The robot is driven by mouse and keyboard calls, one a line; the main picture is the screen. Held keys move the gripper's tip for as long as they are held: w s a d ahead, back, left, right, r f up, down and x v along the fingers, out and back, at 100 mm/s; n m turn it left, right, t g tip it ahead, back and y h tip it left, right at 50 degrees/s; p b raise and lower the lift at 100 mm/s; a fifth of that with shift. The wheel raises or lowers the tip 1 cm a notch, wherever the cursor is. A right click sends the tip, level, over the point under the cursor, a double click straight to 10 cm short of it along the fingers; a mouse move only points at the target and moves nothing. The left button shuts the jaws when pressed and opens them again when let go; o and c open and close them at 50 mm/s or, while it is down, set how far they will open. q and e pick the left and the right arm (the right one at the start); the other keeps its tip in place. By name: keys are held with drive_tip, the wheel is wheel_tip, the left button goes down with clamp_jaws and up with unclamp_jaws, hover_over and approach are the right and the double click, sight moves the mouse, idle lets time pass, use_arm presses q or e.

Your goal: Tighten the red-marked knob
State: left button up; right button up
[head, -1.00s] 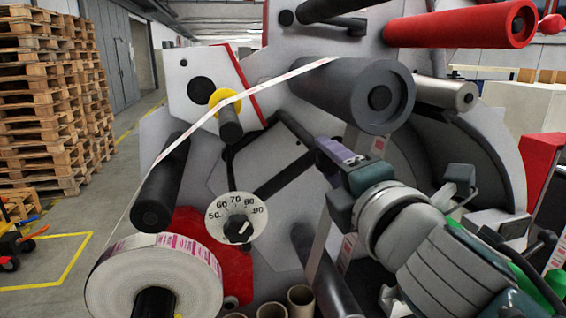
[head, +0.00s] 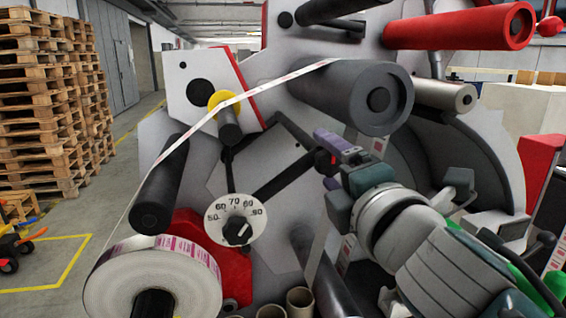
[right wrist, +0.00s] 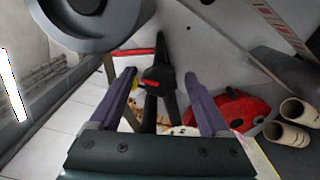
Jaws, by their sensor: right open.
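The red-marked knob shows in the right wrist view as a black lobed knob (right wrist: 166,82) with a red mark, between the two purple fingers in the picture. In the head view, a small black and red part of the knob (head: 331,160) shows by the fingertips; the rest is hidden by my gripper. My right gripper (head: 324,158) is open, its fingers pointing left at the machine's face. It also shows in the right wrist view (right wrist: 161,77), one finger on each side of the knob, with no visible contact. I cannot tell how deep the knob sits between them. My left gripper is not in view.
A grey roller (head: 345,90) sits above my right gripper. A white dial (head: 236,220) and a label roll (head: 150,280) are to the left. Cardboard cores (head: 299,299) stand below. Stacked pallets (head: 45,100) are at the far left.

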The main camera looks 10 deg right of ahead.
drive_tip(key=shift+s, duration=0.1)
drive_tip(key=s+b, duration=0.2)
drive_tip(key=s, duration=0.7)
drive_tip(key=shift+s+d, duration=0.15)
drive_tip(key=shift+s, duration=0.25)
drive_tip(key=shift+d, duration=0.1)
